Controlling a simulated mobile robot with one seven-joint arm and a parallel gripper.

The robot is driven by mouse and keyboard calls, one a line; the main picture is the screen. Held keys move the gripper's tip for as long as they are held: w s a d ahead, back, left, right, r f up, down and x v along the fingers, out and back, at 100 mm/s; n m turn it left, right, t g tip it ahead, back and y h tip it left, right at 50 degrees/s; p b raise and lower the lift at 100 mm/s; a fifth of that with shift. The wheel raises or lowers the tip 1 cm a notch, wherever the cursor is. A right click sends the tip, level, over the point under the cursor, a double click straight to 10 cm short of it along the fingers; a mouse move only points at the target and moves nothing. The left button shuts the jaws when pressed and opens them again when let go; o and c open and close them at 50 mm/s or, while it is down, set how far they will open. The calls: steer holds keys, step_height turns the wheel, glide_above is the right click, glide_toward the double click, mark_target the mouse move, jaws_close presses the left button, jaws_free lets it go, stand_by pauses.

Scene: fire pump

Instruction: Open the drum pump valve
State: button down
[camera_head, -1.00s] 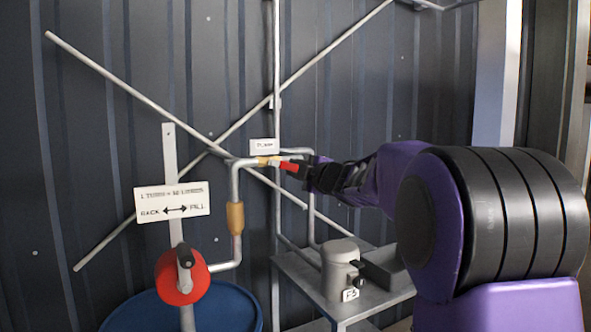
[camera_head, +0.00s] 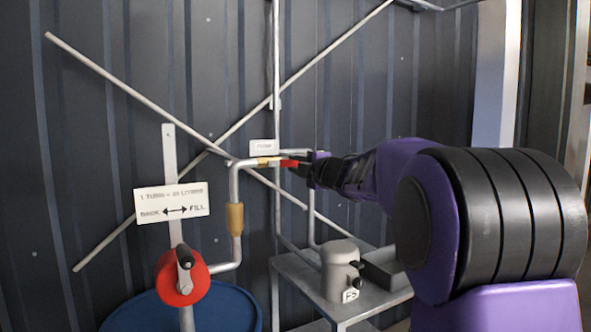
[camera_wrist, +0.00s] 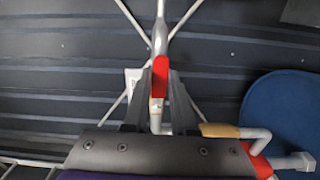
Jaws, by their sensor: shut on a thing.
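The valve's red handle (camera_head: 289,163) sits on the grey pipe beside a brass fitting (camera_head: 263,160), just below a small white label (camera_head: 263,146). The handle lies nearly level, along the horizontal pipe. My gripper (camera_head: 303,166) comes in from the right and is shut on the handle. In the wrist view the red handle (camera_wrist: 161,76) shows between the two dark fingers of my gripper (camera_wrist: 159,95). The fingers hide part of the handle in the head view.
A blue drum (camera_head: 235,304) with a red hand pump (camera_head: 183,277) and a white sign (camera_head: 172,202) stands at the lower left. A grey pump body (camera_head: 338,268) sits on a metal stand (camera_head: 290,265) below my arm. Crossed pipes run along the dark corrugated wall.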

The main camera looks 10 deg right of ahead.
steer(key=shift+r+n, duration=0.2)
steer(key=shift+n, duration=0.1)
steer(key=c, duration=0.7)
jaws_free()
steer(key=shift+s+f, duration=0.1)
